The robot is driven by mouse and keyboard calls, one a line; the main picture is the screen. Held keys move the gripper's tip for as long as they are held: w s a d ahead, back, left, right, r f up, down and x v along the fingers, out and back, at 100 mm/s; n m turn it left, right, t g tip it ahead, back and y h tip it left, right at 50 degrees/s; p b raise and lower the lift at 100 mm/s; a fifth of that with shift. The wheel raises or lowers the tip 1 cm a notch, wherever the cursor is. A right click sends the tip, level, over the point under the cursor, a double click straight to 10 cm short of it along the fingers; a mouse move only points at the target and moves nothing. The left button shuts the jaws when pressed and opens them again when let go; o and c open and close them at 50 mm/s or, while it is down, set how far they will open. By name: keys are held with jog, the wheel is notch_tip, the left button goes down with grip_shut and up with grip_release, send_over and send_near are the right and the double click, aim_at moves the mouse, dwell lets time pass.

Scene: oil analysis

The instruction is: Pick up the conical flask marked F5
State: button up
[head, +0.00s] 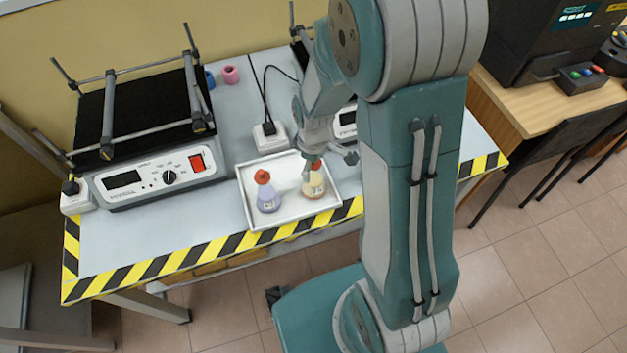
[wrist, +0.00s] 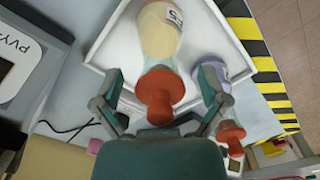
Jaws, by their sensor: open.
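A conical flask of pale yellow liquid with a red stopper (head: 314,183) stands upright at the right of the white tray (head: 258,217). In the wrist view this yellow flask (wrist: 158,32) is in front of my gripper, its label partly in view but not clearly legible. A second flask with purple liquid and a red stopper (head: 267,194) stands to its left on the tray; it also shows at the right in the wrist view (wrist: 212,74). My gripper (wrist: 160,82) is open, with one finger on each side of the yellow flask's stopper and visible gaps between.
A shaker with black platform and bars (head: 150,172) stands left of the tray. A white power socket (head: 269,137) is behind it. Pink and blue small items (head: 230,74) lie further back. Yellow-black tape (head: 150,268) marks the table's front edge.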

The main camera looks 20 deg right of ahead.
jog(key=shift+f, duration=0.15)
grip_shut()
jog(key=shift+r, duration=0.55)
notch_tip(320, 180, up, 2)
jog(key=shift+r, duration=0.25)
jog(key=s+r, duration=0.9)
jog(key=s, duration=0.5)
jog(key=shift+r, duration=0.25)
